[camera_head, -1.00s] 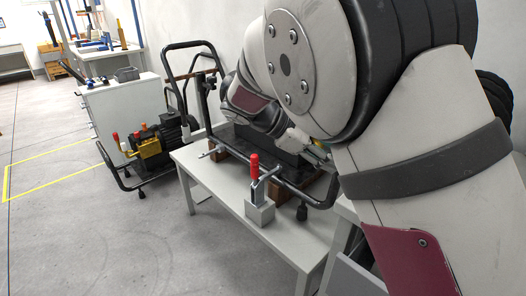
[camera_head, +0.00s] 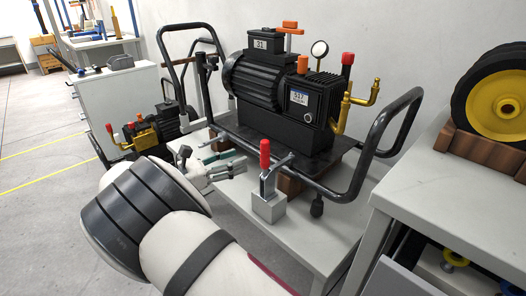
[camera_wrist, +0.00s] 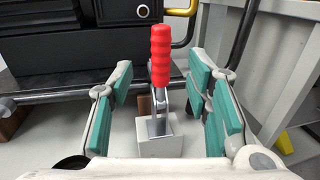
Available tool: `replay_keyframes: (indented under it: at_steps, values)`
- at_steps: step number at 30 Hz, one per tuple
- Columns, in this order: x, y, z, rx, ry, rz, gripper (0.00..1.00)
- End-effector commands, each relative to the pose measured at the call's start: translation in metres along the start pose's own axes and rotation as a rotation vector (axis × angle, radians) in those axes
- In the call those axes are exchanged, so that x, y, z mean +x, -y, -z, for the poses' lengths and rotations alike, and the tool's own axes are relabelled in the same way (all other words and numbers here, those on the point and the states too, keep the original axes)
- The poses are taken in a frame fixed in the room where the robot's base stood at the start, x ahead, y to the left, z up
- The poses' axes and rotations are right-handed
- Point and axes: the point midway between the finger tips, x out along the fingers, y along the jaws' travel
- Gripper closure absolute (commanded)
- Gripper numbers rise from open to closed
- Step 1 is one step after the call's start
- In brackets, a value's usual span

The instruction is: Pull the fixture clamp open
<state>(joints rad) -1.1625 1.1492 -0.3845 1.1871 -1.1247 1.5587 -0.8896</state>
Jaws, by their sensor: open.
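The fixture clamp has an upright red handle (camera_head: 265,154) on a metal lever above a grey block (camera_head: 269,207), which stands on the light table near its front edge. A bar of the dark pump frame passes close by the clamp. My gripper (camera_head: 240,167) is to the left of the clamp in the head view, at about the height of the red handle. In the wrist view my gripper (camera_wrist: 164,92) is open, its green-padded fingers spread left and right of the red handle (camera_wrist: 161,55). The handle appears between them, further ahead, with no contact visible.
A black pump (camera_head: 290,95) in a tubular frame (camera_head: 380,140) stands behind the clamp. A second cart with a yellow-and-black pump (camera_head: 152,135) is at left. A cabinet (camera_head: 445,200) with a yellow wheel (camera_head: 500,105) stands at right. Open floor lies at left.

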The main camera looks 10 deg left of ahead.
Motion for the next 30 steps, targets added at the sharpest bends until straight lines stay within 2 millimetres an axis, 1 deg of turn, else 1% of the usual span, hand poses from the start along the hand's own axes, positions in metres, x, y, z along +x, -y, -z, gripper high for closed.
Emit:
replay_keyframes:
  at_steps: [1,6,12,15,21,29,30]
  values:
    - [0.012,0.000,0.000,0.001,0.001,0.005,0.55]
    - [0.046,0.001,0.001,0.002,0.000,0.005,0.55]
    - [0.080,0.001,0.001,0.002,-0.001,0.003,0.55]
    - [0.093,0.001,0.000,0.003,0.000,0.003,0.55]
    - [0.104,0.001,0.000,0.002,-0.001,0.002,0.55]
    - [0.105,0.001,0.000,0.002,-0.001,0.002,0.55]
    - [0.105,0.001,0.000,0.002,-0.001,0.002,0.60]
